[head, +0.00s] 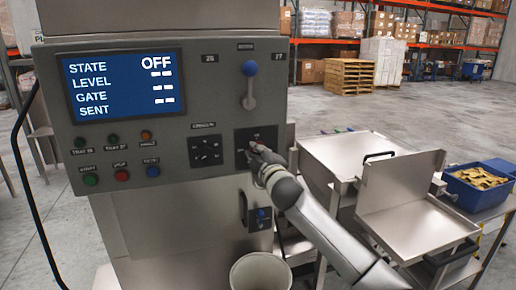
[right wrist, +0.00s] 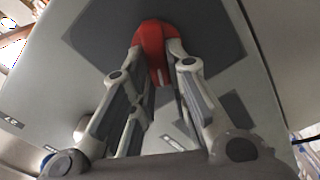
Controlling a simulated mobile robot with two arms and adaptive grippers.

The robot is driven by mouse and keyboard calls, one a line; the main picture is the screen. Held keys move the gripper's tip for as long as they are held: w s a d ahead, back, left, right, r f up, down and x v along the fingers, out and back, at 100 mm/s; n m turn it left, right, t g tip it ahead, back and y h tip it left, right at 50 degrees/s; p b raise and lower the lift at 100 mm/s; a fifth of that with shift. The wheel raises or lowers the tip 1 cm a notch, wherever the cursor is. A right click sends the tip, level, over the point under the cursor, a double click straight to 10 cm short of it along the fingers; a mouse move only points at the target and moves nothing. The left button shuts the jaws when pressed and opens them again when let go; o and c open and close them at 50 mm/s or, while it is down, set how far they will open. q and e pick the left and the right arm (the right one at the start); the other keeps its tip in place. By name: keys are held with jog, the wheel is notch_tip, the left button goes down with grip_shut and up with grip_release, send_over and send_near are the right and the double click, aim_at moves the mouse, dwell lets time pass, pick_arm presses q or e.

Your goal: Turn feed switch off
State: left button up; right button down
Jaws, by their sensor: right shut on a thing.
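The grey control panel (head: 222,110) has a lit blue screen (head: 125,83) that reads STATE OFF, with dashes beside LEVEL, GATE and SENT. A dark square switch plate (head: 243,134) sits at the panel's lower right. My right gripper (head: 256,150) is at this plate and hides most of the switch in the head view. In the right wrist view, a red switch handle (right wrist: 152,48) stands on the dark plate (right wrist: 95,28). The fingertips of my right gripper (right wrist: 156,58) are shut on the handle, one on each side. My left gripper is not in view.
A blue-knobbed lever (head: 249,85) is above the plate, and a dark rotary selector (head: 206,152) is to its left. Several buttons (head: 121,176) line the panel's lower left. A white bin (head: 260,270) stands below. Steel hoppers (head: 400,190) and a blue crate (head: 471,195) are at right.

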jog(key=n, duration=0.1)
jog(key=n+p, duration=0.1)
jog(key=n, duration=0.1)
jog(key=shift+f, duration=0.25)
jog(key=shift+a+f+n+p, duration=0.15)
jog(key=shift+n+p, duration=0.35)
jog(key=shift+n, duration=0.8)
jog(key=shift+f, duration=0.1)
jog(key=c, duration=1.4)
grip_release()
jog(key=shift+s, duration=0.1)
jog(key=shift+v, duration=6)
